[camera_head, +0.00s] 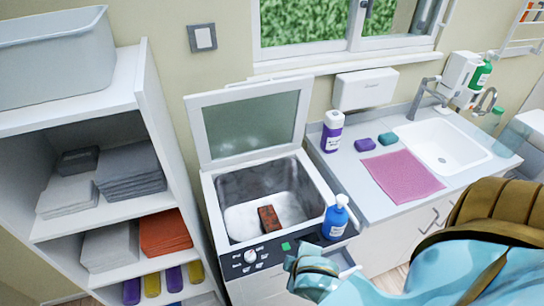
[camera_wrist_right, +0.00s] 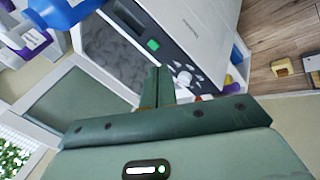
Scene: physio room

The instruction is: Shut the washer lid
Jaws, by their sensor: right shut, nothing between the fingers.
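The washer (camera_head: 243,262) stands open at the middle of the head view, with a reddish-brown item (camera_head: 268,217) in its tub. Its lid (camera_head: 250,122), a white frame with a dark greenish pane, stands raised at the back. In the right wrist view the lid (camera_wrist_right: 82,105) is at the left and the washer's tub and front panel (camera_wrist_right: 178,62) are at the top. My right gripper (camera_wrist_right: 157,78) is shut and empty, near the washer's front panel and apart from the lid. It also shows low in the head view (camera_head: 308,268). My left gripper is not in view.
A blue pump bottle (camera_head: 337,220) stands at the washer's right front corner, close to my right gripper. A counter with a pink cloth (camera_head: 402,174), a purple-labelled bottle (camera_head: 332,132) and a sink (camera_head: 445,145) is to the right. A shelf unit (camera_head: 150,110) stands at the left.

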